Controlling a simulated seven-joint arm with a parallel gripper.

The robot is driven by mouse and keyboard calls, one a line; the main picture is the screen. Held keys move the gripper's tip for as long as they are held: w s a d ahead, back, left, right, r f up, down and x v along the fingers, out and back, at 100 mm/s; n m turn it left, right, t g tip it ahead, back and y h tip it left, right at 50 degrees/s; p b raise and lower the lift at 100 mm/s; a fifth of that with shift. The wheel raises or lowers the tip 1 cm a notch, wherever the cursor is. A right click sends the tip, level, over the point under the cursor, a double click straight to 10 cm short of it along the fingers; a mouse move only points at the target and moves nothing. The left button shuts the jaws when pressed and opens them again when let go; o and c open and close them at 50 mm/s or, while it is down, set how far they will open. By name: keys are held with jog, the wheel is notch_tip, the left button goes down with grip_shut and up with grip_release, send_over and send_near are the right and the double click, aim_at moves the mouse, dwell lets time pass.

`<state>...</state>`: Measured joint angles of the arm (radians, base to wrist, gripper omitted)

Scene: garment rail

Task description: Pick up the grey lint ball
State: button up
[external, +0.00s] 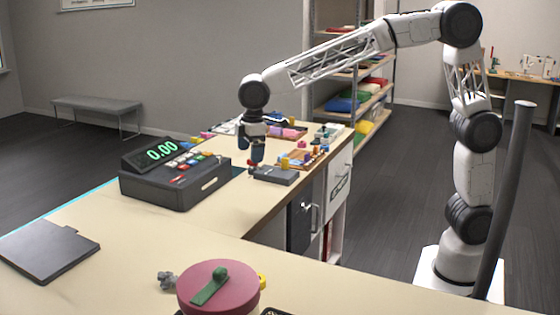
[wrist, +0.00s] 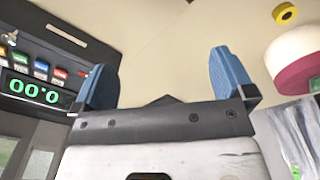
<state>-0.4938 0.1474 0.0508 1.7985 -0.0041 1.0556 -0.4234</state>
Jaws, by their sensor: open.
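A small lumpy grey lint ball (external: 167,280) lies on the near counter in the external view, just left of a round dark-red object. My gripper (external: 254,168) points down beside the cash register, well behind the lint ball and apart from it. In the wrist view my gripper (wrist: 164,80) has its two blue fingers wide apart, with only bare cream counter between them. A tiny grey bit is cut off at the top edge of the wrist view; I cannot tell whether it is the lint ball.
The cash register (external: 178,175) stands left of my gripper. A dark grey block (external: 276,175) and several small coloured items lie to its right. The round dark-red object (external: 230,280) bears a green strip. A flat dark panel (external: 45,250) lies at left. The counter between is mostly clear.

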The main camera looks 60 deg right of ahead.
jog(key=w+a+f+n, duration=0.2)
jog(key=w+a+f, duration=0.15)
jog(key=a, duration=0.65)
jog(key=w+a+f+n, duration=0.2)
jog(key=a+f, duration=0.2)
jog(key=a, duration=0.7)
jog(key=n+g, duration=0.1)
jog(key=n, duration=0.2)
send_over(167, 274)
notch_tip(167, 274, down, 9)
jog(key=shift+a+r, duration=0.1)
jog(key=shift+r, duration=0.05)
jog(key=shift+f, duration=1.3)
jog(key=shift+f, duration=0.15)
jog(key=shift+f, duration=2.45)
jog(key=shift+c, duration=0.5)
jog(key=c, duration=0.8)
